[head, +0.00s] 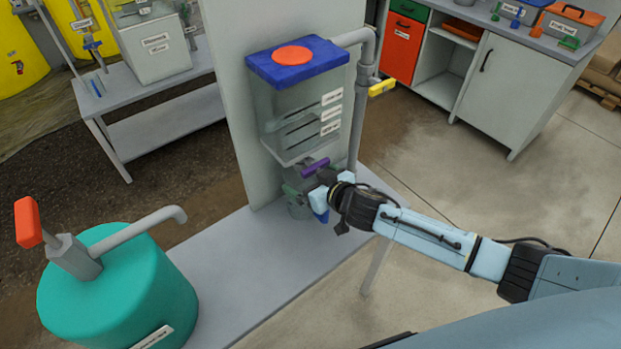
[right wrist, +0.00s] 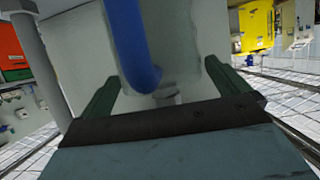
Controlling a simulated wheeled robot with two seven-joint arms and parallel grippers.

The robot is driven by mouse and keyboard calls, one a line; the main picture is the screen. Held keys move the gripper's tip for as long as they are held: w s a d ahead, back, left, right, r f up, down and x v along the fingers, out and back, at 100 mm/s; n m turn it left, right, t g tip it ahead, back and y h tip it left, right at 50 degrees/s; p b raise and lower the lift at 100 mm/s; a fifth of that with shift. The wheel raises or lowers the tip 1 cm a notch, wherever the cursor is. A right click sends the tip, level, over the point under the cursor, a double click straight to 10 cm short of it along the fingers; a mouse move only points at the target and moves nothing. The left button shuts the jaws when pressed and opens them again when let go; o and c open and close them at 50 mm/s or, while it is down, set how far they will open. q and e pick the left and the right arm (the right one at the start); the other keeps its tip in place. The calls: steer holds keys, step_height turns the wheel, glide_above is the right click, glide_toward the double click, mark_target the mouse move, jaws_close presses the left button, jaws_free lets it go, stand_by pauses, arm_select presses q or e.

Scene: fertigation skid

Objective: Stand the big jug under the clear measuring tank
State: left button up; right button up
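The clear measuring tank (head: 280,115), with a blue lid and an orange cap, is fixed to an upright panel. Below it is a purple handle (head: 315,166). A greyish see-through jug (head: 298,208) stands on the bench under the tank, largely hidden by my right gripper (head: 310,192). In the right wrist view, a blue handle (right wrist: 135,45) runs between the two dark green fingers of my right gripper (right wrist: 162,70). The fingers are wide apart, with the clear body beyond. No clear grip shows. My left gripper is not in view.
A teal drum (head: 120,295) with an orange-handled pump stands left on the grey bench (head: 235,255). A grey pipe (head: 360,115) with a yellow handle (head: 382,87) runs right of the tank. The bench between drum and jug is clear.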

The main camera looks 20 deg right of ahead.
steer(key=p+v, duration=0.1)
steer(key=v, duration=1.1)
